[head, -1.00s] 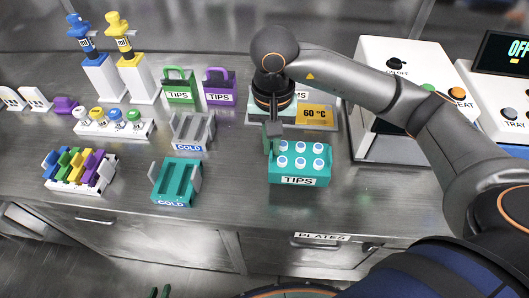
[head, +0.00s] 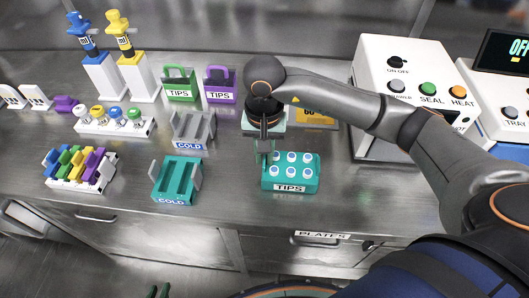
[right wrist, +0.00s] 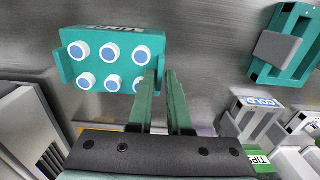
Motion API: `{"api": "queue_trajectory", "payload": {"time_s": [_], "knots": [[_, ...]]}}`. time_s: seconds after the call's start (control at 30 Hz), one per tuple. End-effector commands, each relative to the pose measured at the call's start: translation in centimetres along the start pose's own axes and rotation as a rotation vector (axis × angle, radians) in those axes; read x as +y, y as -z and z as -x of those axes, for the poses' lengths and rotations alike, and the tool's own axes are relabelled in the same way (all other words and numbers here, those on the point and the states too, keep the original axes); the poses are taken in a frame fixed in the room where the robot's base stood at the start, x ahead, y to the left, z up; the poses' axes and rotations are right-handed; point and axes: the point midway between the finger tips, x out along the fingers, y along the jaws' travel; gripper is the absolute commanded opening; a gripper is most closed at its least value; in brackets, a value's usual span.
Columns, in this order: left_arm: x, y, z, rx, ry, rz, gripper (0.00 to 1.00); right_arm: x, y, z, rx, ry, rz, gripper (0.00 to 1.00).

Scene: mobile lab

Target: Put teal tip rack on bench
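The teal tip rack (head: 290,186), labelled TIPS with white blue-centred caps, is at the bench's front middle. It also shows in the right wrist view (right wrist: 110,42). My right gripper (head: 265,156) is at its left end in the head view. In the right wrist view its green fingers (right wrist: 165,76) are close together around the rack's end wall, shut on it. Whether the rack's base touches the bench (head: 225,200) I cannot tell.
A teal COLD rack (head: 176,182) stands left of the tip rack, with a grey COLD rack (head: 192,130) behind. Green (head: 180,85) and purple (head: 220,85) tip boxes stand further back. A white sealer (head: 385,65) is at the right. Bench is clear on both sides of the tip rack.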

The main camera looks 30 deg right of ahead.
Motion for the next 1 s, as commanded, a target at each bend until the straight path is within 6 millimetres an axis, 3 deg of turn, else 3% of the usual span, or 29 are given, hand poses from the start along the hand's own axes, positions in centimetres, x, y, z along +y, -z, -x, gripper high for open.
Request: {"api": "queue_trajectory", "payload": {"time_s": [0.17, 0.57, 1.0], "knots": [[0.3, 0.6, 0.2, 0.012, -0.006, 0.0, 0.27, 0.0, 0.0, 0.1, 0.0, 0.0, -0.001, 0.38], [0.2, 1.0, 0.5, 0.019, -0.003, 0.001, 0.27, 0.0, 0.1, 1.0, 0.003, 0.002, -0.001, 0.38], [0.0, 0.5, 0.3, 0.008, 0.002, 0.002, 0.27, 0.0, 0.1, 10.2, 0.005, 0.003, -0.001, 0.38]]}}
